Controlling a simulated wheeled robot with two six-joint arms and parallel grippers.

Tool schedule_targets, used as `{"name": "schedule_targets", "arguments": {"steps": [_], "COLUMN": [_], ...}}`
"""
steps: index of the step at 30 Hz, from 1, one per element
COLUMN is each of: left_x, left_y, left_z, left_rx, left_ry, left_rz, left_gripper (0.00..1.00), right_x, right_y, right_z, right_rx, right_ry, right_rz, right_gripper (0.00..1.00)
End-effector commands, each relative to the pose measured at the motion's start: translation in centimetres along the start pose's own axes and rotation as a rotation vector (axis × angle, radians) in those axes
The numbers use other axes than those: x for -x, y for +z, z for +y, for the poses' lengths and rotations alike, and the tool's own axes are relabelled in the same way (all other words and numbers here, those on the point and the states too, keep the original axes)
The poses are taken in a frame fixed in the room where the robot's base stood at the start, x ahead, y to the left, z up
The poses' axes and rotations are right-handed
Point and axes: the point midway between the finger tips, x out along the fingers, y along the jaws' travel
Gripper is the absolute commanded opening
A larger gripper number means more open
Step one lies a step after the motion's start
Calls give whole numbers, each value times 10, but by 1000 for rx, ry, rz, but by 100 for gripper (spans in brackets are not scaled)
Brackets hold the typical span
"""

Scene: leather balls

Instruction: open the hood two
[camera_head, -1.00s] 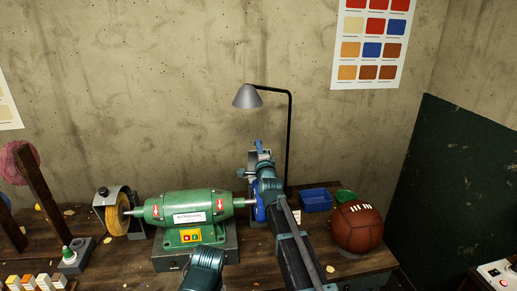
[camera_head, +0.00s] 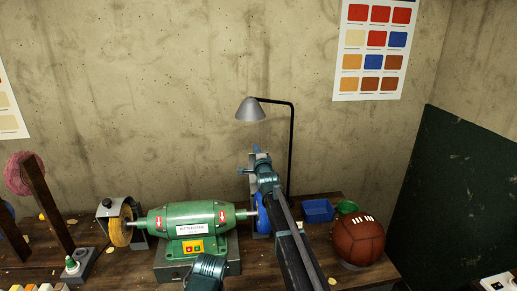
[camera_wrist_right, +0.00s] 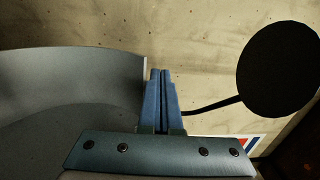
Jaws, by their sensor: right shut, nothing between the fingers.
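The green buffing machine (camera_head: 190,219) stands on the bench. A blue wheel (camera_head: 263,222) is on its right shaft, partly behind my right arm. Hood two shows as a large grey curved sheet in the right wrist view (camera_wrist_right: 65,85); in the head view my right arm and gripper hide most of it. My right gripper (camera_head: 256,149) is shut and empty above the blue wheel. In the right wrist view its blue fingers (camera_wrist_right: 162,75) are together, right beside the hood's edge; I cannot tell whether they touch it. My left gripper's fingers do not show.
A grey lamp (camera_head: 250,109) on a black post stands close behind my right gripper. Another hood (camera_head: 128,208) covers a yellow wheel (camera_head: 119,231) on the left.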

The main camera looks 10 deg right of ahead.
Motion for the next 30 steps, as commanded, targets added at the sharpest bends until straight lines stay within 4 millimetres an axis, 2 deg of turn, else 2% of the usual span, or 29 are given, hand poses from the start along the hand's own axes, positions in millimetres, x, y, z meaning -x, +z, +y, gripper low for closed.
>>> {"name": "schedule_targets", "arguments": {"steps": [1,3,9,11,18,30], "left_x": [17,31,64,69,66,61], "left_y": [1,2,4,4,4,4], "left_z": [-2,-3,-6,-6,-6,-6], "left_rx": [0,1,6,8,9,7], "left_ry": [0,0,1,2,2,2], "left_rz": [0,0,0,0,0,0], "left_gripper": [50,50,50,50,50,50], "right_x": [-7,-14,-32,-36,-48,-58], "right_y": [0,-2,-9,-8,-7,-7], "right_z": [-9,-8,1,5,24,30], "right_rx": [2,1,-4,-4,-5,-4], "right_ry": [39,103,292,338,408,407], "right_rz": [0,9,36,34,24,24], "right_gripper": [0,0,0,0,0,0]}}
